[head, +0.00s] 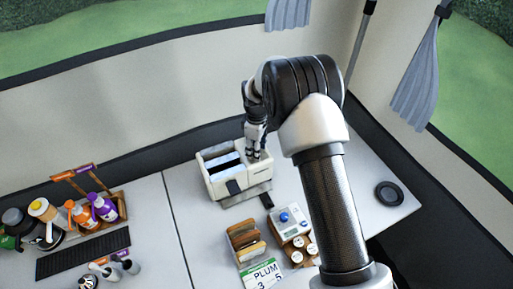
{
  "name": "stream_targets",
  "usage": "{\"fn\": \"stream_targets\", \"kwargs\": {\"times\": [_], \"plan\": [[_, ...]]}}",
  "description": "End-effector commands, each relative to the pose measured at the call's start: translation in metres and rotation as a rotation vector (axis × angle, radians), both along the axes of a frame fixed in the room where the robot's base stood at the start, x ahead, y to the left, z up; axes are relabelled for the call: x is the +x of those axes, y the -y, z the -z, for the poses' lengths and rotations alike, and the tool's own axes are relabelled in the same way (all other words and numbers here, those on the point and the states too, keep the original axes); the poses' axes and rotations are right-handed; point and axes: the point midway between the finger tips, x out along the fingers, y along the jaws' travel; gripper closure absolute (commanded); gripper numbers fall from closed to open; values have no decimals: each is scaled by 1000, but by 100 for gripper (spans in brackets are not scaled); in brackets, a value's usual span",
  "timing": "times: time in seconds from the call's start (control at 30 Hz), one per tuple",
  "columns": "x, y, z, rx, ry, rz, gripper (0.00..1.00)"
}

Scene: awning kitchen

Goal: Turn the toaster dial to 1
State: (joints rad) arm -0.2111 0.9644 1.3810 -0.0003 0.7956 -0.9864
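A cream toaster (216,185) with two dark slots stands near the back of the white table, left of my arm. My gripper (254,157) points down at the toaster's right end, at or just above its top edge. I cannot tell whether it touches the toaster. Its fingers are small and dark in this view, so their opening is unclear. The dial and its marks cannot be made out.
A bottle caddy (122,212) and a dark mat (83,254) lie at left. A bread rack (243,241), a wooden box with a blue knob (289,218) and a PLUM card (262,275) stand in front. A black round dish (389,194) is at right. Tent walls close off the back.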

Motion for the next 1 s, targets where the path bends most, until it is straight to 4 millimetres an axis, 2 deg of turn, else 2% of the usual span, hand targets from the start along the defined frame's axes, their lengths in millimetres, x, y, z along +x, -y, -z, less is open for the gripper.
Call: {"fn": "stream_targets", "kwargs": {"times": [0.33,0.47,0.8,1.0], "plan": [[0,0,-1,0,0,1,54],[1,0,-11,1,3,1,54],[1,0,-80,1,4,1,54],[1,0,-110,0,2,1,54]]}}
